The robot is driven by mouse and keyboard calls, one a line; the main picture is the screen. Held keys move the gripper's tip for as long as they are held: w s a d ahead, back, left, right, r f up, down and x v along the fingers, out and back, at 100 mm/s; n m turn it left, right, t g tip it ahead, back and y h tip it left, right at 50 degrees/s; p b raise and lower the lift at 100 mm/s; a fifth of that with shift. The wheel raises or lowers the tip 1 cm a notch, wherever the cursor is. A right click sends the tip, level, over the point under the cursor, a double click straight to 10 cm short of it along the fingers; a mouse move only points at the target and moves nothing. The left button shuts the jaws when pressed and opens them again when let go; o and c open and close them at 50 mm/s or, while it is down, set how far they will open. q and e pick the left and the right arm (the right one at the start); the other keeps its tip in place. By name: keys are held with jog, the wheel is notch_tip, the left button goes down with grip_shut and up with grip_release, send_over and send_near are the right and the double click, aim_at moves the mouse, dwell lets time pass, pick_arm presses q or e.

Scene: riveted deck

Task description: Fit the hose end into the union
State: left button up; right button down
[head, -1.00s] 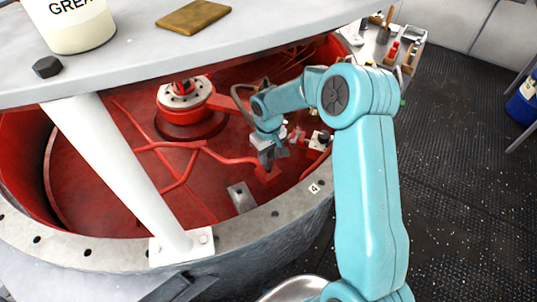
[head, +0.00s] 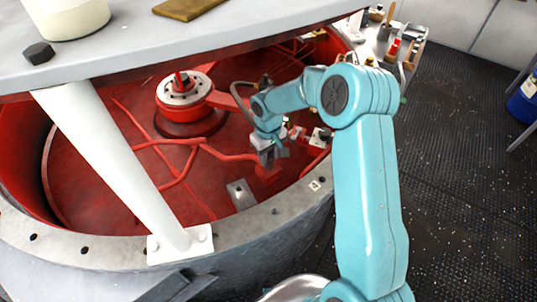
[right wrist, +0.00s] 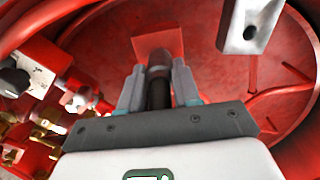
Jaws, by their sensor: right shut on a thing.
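My right gripper (head: 267,156) is down inside the red-painted pit, above its floor. In the right wrist view my right gripper (right wrist: 158,82) is shut on the hose end (right wrist: 158,63), a grey ferrule on a dark hose that lies between the two fingers. The tip points away from the wrist and is apart from the fittings on the left. A silver fitting (right wrist: 77,103) in the group at left may be the union; I cannot tell for sure. My left gripper is not in view.
A white block with a black knob (right wrist: 35,75) and several brass fittings (right wrist: 45,125) sit left of my gripper. A grey plate with a hole (right wrist: 250,28) stands at upper right. A white post (head: 110,170) and a grey rim (head: 262,217) bound the pit.

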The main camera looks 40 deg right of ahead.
jog(key=shift+f+b, duration=0.4)
dwell(0.3)
jog(key=c, duration=0.7)
grip_release()
jog(key=shift+r, duration=0.1)
notch_tip(320, 180, up, 12)
jog(key=shift+r+b, duration=0.1)
jog(key=shift+b, duration=0.35)
jog(key=shift+s, duration=0.15)
